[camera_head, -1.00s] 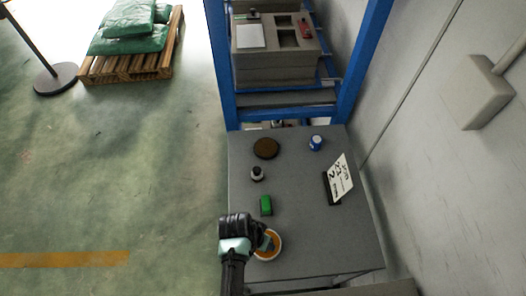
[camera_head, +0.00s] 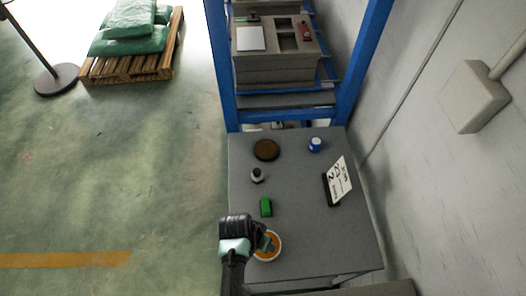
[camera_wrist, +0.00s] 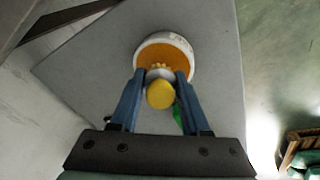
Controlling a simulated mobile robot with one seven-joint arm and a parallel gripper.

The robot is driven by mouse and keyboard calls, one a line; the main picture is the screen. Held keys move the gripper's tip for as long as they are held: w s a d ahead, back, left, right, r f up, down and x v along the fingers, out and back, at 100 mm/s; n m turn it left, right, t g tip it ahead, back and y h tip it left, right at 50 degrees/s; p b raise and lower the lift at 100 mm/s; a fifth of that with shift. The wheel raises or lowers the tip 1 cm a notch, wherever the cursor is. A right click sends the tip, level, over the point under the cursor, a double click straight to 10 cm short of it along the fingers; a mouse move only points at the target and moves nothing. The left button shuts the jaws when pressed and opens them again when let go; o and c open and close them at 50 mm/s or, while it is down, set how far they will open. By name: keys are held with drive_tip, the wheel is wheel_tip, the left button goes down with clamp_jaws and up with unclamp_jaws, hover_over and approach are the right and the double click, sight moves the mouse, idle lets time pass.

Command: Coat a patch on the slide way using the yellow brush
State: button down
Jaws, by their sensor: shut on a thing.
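My gripper (camera_head: 264,240) is over the near part of the grey table, above a white tub (camera_head: 277,257) with orange contents. In the wrist view, the blue fingers of my gripper (camera_wrist: 160,76) are shut on the yellow brush (camera_wrist: 160,95), whose round yellow end faces the camera. The tub (camera_wrist: 148,42) lies just beyond the fingertips there. The brush's far end is hidden, so I cannot tell whether it touches the orange contents. I cannot identify the slide way with certainty in either view.
The grey table (camera_head: 300,225) also bears a green block (camera_head: 266,207), a small dark bottle with a pale top (camera_head: 257,175), a brown disc (camera_head: 266,150), a blue-and-white can (camera_head: 315,145) and a sign (camera_head: 338,182). A blue rack (camera_head: 222,75) stands behind; a wall is at right.

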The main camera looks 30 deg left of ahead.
drive_tip(key=shift+r+p, duration=2.8)
drive_tip(key=shift+r, duration=0.35)
drive_tip(key=shift+w+d, duration=0.1)
drive_tip(key=shift+w, duration=0.05)
